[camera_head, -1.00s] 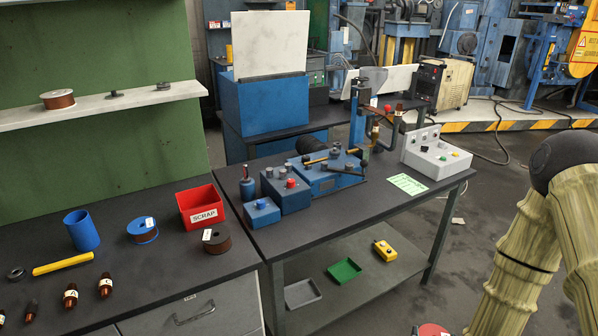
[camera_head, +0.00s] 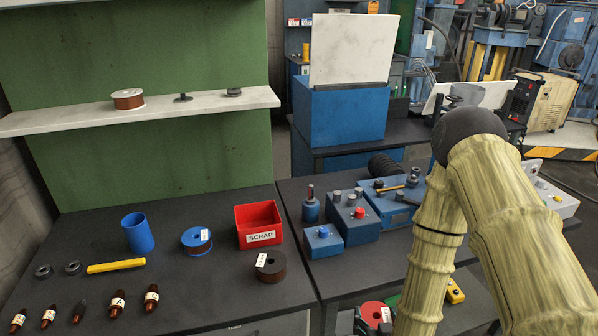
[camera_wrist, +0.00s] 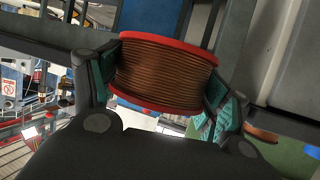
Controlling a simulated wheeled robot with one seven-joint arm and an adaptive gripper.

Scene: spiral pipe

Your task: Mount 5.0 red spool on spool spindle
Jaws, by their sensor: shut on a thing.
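The red spool (camera_wrist: 165,82), with red flanges and copper-brown wire, is between the pads of my gripper (camera_wrist: 161,66) in the wrist view. The gripper is shut on it across its sides. In the head view the red spool (camera_head: 374,313) shows low at the bottom, beside my arm and below the bench tops, with a white label on its face. The gripper itself is hidden there. A blue machine (camera_head: 397,207) stands on the right bench, partly behind my arm. I cannot tell which part is the spool spindle.
The left bench (camera_head: 205,288) holds a blue-rimmed spool (camera_head: 196,241), a dark spool (camera_head: 270,267), a red scrap bin (camera_head: 259,224), a blue cup (camera_head: 138,233) and several small brown bottles. A white-rimmed spool (camera_head: 128,98) sits on the wall shelf (camera_head: 60,120). Blue boxes (camera_head: 323,241) stand near the right bench's left edge.

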